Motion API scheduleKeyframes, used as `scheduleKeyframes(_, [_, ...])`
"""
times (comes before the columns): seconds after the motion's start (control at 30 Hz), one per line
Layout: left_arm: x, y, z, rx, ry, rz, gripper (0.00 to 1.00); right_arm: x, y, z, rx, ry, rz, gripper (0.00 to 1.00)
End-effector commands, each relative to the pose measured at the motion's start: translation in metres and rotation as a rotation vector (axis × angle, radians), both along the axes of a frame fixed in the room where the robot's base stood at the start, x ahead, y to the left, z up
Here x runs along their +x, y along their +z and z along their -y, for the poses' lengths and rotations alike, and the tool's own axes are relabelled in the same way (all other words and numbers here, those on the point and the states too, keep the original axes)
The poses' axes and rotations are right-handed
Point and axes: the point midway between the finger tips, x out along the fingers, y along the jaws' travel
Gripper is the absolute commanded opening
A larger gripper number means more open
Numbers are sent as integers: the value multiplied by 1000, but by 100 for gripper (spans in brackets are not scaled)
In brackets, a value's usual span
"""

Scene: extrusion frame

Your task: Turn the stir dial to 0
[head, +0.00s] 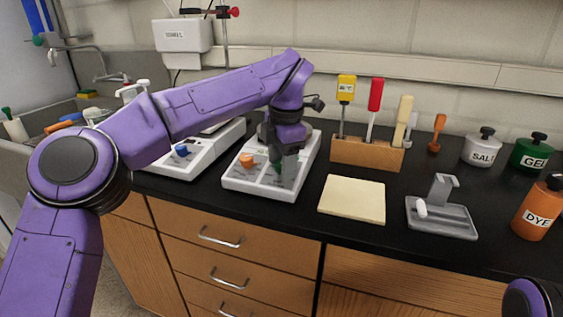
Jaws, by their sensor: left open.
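A white bench device (258,188) stands on the black counter, with an orange dial (247,160) on the left of its sloped front. My left gripper (278,163) points down over this device, just right of the orange dial. Its jaws are open, and the fingers are small and dark here. A dark green part shows at the fingers; I cannot tell whether it is a dial or whether they touch it. The gripper hides part of the panel, and no dial label is readable. Of my right arm only a purple part shows at the lower right corner; its gripper is out of view.
Left of it is another white device (172,165) with a blue knob (181,150). To the right are a wooden tool rack (366,155), a cream pad (352,200), a grey stand (450,221), and SALT (482,151), GEL (531,153) and DYE (538,211) containers.

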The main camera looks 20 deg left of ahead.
Motion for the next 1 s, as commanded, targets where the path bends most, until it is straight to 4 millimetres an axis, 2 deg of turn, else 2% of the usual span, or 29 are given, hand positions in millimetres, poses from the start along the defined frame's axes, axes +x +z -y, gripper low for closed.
scheduleKeyframes(0.07, [0,0,0,1,0,-1,56,0,0,0,0,0,0,95])
scheduleKeyframes(0.23, [0,0,0,1,0,-1,4,0,0,0,0,0,0,95])
scheduleKeyframes(0.27, [0,0,0,1,0,-1,0,0,0,0,0,0,0,95])
scheduleKeyframes(0.67, [0,2,0,-13,64,0,0,0,4,0,0,0,0,95])
scheduleKeyframes(1.0, [1,1,-1,-69,318,-4,0,0,10,0,0,0,0,95])
